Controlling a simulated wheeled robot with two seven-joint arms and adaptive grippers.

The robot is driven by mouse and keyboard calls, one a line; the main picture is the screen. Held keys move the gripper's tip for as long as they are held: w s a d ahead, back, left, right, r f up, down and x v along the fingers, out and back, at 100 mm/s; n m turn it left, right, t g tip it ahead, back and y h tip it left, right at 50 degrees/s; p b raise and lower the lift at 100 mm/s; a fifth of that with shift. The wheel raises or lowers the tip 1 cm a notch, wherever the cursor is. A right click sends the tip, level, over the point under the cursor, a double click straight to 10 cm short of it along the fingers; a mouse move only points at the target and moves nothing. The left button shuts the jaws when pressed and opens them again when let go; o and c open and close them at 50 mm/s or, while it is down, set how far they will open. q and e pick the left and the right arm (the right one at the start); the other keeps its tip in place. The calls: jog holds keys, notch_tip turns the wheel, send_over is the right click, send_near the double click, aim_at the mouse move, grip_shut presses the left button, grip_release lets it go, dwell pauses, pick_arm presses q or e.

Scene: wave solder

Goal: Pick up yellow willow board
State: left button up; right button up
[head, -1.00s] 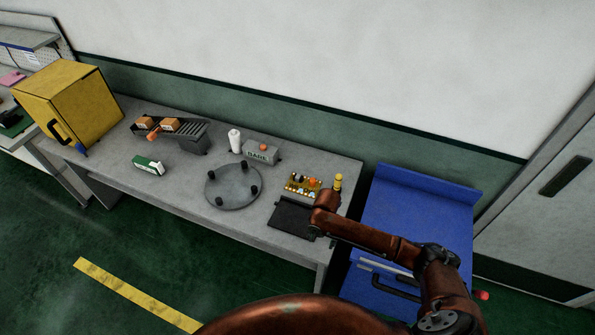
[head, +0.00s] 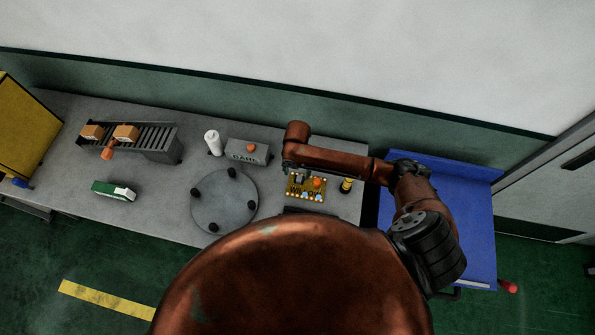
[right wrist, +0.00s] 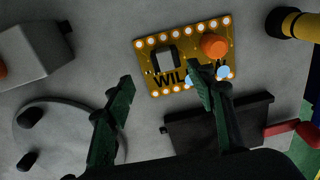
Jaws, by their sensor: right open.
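The yellow willow board (head: 306,190) lies on the grey bench, partly behind my right arm in the head view. In the right wrist view the board (right wrist: 178,42) shows round pads along its edges, a dark block, an orange round part, pale blue parts and the letters "WIL". My right gripper (right wrist: 160,76) is open, with nothing between its two green fingers. One fingertip overlaps the board in that view and the other is left of it; I cannot tell the height gap. My left gripper is not in view.
A dark flat tray (right wrist: 220,125) is close to the board's near side. A round grey plate with black posts (head: 225,205), a grey labelled box with an orange button (head: 248,152) and a white bottle (head: 213,142) stand to the left. A yellow-black cylinder (head: 346,185) stands just right.

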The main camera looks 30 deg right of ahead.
aim_at(299, 181)
jog(key=s+f, duration=0.1)
jog(key=f, duration=0.1)
jog(key=s+f+p, duration=0.1)
jog(key=s, duration=0.1)
jog(key=shift+f, duration=0.35)
jog(key=w+f, duration=0.1)
jog(key=f, duration=0.2)
jog(key=shift+w, duration=0.4)
jog(key=shift+s+d+f, duration=0.1)
jog(key=shift+s, duration=0.2)
jog(key=shift+c, duration=0.7)
jog(key=shift+w, duration=0.3)
jog(key=c, duration=0.5)
jog(key=shift+s, duration=0.1)
jog(key=shift+c, duration=0.6)
jog(key=shift+s, duration=0.1)
jog(key=shift+c, duration=0.9)
jog(key=c, duration=0.3)
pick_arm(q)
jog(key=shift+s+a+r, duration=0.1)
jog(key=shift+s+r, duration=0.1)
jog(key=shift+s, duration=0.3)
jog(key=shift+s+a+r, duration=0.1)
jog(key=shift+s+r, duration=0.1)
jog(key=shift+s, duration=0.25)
pick_arm(e)
grip_shut()
